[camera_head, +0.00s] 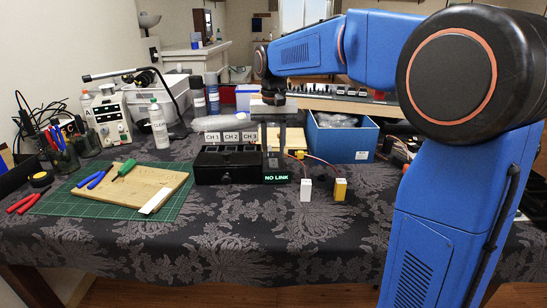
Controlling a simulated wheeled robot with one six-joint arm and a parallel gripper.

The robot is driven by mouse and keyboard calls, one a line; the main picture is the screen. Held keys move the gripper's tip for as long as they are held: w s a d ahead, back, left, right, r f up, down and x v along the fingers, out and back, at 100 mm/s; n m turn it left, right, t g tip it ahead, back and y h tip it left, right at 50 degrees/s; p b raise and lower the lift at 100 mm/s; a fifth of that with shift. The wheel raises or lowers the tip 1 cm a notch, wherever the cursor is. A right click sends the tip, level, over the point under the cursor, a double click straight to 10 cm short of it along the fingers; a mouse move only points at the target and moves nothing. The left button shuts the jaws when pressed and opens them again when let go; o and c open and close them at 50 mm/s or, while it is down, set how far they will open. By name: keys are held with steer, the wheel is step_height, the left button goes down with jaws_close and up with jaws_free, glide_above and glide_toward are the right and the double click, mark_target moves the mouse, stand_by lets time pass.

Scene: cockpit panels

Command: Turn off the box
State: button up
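A black box (228,166) with open compartments on top stands on the table near the middle. Labels CH 1, CH 2 and CH 3 (231,136) stand along its back. A small display (276,179) with green "NO LINK" text sits at its right side. My gripper (273,149) points down over the right end of the box, above the display. Its two fingers are apart with nothing visible between them. I cannot tell whether the fingers touch the box. Any switch on the box is too small or hidden to make out.
White (306,189) and yellow (340,189) connectors with wires stand right of the display. A blue bin (345,144) is behind them. A bottle (158,125) stands behind. The front tablecloth is clear.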

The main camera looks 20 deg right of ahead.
mark_target(274, 165)
steer(key=shift+f, duration=1.45)
jaws_close()
steer(key=shift+w+d+g+y, duration=0.1)
steer(key=shift+w+g+y, duration=0.1)
steer(key=shift+g, duration=0.55)
steer(key=shift+w+g+y, duration=0.2)
steer(key=shift+g, duration=0.55)
jaws_free()
steer(key=shift+r, duration=0.1)
